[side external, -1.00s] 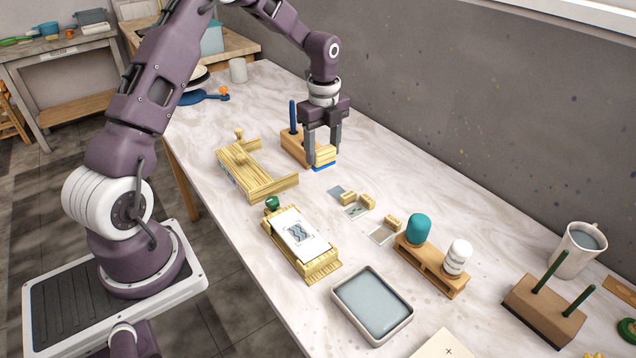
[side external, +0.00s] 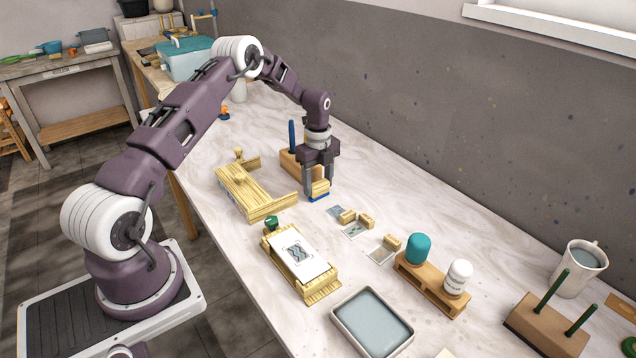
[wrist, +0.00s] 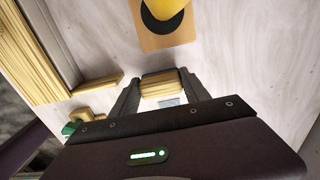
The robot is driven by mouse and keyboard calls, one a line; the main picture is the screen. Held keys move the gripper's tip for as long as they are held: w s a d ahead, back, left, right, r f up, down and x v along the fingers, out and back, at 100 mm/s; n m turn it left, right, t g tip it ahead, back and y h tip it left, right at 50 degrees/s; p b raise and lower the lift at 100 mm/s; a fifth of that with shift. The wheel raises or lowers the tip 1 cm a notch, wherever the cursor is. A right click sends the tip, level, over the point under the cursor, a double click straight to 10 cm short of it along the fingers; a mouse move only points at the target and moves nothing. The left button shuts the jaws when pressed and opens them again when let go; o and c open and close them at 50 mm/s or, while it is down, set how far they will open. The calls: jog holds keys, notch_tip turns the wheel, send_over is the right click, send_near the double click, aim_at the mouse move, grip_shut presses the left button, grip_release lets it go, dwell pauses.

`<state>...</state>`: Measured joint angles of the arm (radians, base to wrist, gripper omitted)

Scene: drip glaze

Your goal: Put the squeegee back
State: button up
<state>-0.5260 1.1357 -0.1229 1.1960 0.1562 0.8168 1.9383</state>
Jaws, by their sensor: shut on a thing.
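The squeegee, a pale wooden block with a blue lower edge (side external: 320,187), is between the fingers of my gripper (side external: 318,186). It also shows between the fingertips in the wrist view (wrist: 158,86). My gripper is shut on it and points down. The blue edge is at or just above the table; I cannot tell if it touches. A wooden stand (side external: 290,163) with an upright blue handle (side external: 292,136) is just behind and left of my gripper, partly hidden by it. A yellow rounded thing (wrist: 165,10) is over a wooden block in the wrist view.
A slatted wooden frame (side external: 248,196) lies to the left. Nearer are a printing bed with a patterned card (side external: 297,257), small stamps (side external: 366,220), a water tray (side external: 372,322), a bottle rack (side external: 430,285), a peg block (side external: 543,328) and a mug (side external: 580,268).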

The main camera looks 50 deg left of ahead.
jog(key=o, duration=1.2)
jog(key=shift+f, duration=0.1)
